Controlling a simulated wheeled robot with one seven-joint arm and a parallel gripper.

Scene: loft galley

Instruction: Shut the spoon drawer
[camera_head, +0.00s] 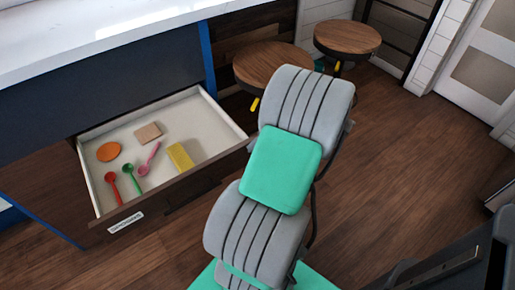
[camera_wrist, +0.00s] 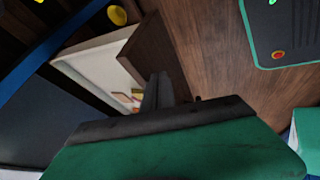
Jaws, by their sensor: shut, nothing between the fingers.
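The spoon drawer (camera_head: 190,112) stands pulled out under the counter, with a white inside, a dark wood front and a white label (camera_head: 125,222). In it lie a red spoon (camera_head: 113,189), a green spoon (camera_head: 132,177) and a pink spoon (camera_head: 149,160). The drawer also shows in the wrist view (camera_wrist: 98,62), with its brown front (camera_wrist: 158,52) facing right. My gripper (camera_wrist: 157,90) is shut and empty, close to the drawer front; I cannot tell whether they touch. In the head view my arm hides the gripper.
An orange disc (camera_head: 108,151), a wooden block (camera_head: 148,132) and a yellow block (camera_head: 180,157) also lie in the drawer. A pale countertop (camera_head: 100,25) is above. Two round wooden stools (camera_head: 270,65) (camera_head: 347,38) stand behind my arm.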

